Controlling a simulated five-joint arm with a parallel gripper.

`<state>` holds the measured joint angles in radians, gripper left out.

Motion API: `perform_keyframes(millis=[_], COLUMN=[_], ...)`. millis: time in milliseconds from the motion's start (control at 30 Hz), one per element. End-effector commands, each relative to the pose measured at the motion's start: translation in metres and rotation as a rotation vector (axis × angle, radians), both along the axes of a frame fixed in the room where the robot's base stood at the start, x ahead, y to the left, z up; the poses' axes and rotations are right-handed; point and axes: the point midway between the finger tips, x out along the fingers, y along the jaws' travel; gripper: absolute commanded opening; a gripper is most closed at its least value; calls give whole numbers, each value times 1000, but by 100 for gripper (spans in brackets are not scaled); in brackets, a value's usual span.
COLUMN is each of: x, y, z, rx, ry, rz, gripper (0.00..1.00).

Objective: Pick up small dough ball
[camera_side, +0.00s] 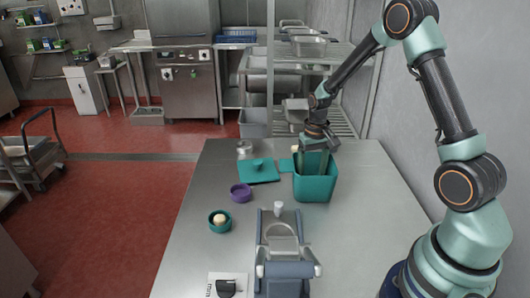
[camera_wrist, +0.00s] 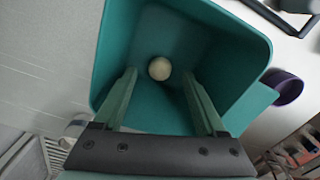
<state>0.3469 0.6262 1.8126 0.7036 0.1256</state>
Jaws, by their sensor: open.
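A small pale dough ball (camera_wrist: 160,68) lies at the bottom of a deep teal container (camera_side: 316,188), seen in the wrist view near the container's far inner wall. The container also fills the middle of the wrist view (camera_wrist: 245,48). My gripper (camera_side: 314,166) points down into the container's opening. In the wrist view its two green fingers (camera_wrist: 160,82) are spread apart, one on each side of the ball in the picture, with nothing between them. The container's front wall hides the ball in the side view.
A small teal bowl (camera_side: 213,229) with another pale ball (camera_side: 220,218) stands at the left of the steel table (camera_side: 190,262). A purple bowl (camera_side: 241,191), a teal lid-like piece (camera_side: 258,172) and a grey-blue device (camera_side: 285,268) are nearby. The container walls surround my fingers.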

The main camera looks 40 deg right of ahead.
Motion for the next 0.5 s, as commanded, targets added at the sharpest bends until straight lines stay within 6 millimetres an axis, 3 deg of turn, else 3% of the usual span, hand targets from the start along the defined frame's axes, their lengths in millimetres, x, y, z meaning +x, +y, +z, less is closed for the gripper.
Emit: perform_keyframes(millis=[133, 433, 500], x=[0, 0, 0], y=[0, 0, 0], z=[-17, -20, -20], rx=[1, 0, 0], ry=[2, -1, -1], rz=[0, 1, 1], gripper=[74, 74, 47])
